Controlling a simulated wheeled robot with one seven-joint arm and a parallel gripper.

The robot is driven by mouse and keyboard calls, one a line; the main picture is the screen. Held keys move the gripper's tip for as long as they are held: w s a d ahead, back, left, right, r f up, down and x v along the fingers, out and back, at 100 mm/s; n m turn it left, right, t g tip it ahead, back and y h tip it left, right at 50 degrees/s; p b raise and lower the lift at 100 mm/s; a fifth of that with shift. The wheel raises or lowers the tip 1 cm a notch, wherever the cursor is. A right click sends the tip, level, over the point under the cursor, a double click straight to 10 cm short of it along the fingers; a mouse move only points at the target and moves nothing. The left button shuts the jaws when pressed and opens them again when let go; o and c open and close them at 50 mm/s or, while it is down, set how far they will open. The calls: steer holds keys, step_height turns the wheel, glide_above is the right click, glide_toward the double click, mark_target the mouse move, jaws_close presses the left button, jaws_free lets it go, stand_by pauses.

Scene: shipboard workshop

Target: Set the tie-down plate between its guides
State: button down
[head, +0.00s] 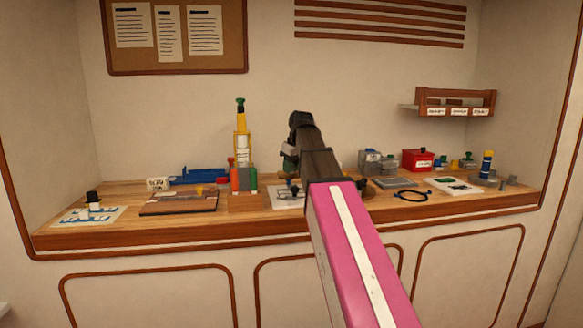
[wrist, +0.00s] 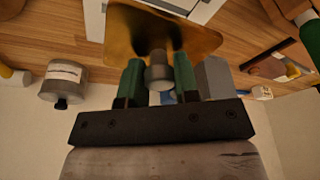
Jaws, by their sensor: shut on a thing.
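The tie-down plate appears to be the brass-coloured plate (wrist: 195,42) with a grey round knob (wrist: 158,76) in the wrist view. My gripper (wrist: 158,84) has its green fingers closed on either side of that knob. A white fixture (wrist: 205,8) with dark edge lines shows just beyond the plate, partly cut off and covered by it; I cannot tell whether they touch. In the head view my gripper (head: 289,165) is over the bench, above a white base (head: 283,198) with dark parts. My arm hides much of this spot, and the plate is not clear there.
The wooden bench (head: 245,212) holds a brown board (head: 178,202), coloured bottles (head: 243,180) and a blue tray (head: 200,176) to the left. Grey boxes (head: 370,161), a red box (head: 417,160) and a black cable loop (head: 411,195) are to the right. A small shelf (head: 455,103) is on the wall.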

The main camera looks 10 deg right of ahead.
mark_target(293, 174)
steer(key=shift+f, duration=2.85)
steer(key=shift+f, duration=0.75)
steer(key=c, duration=0.8)
jaws_free()
steer(key=v, duration=1.1)
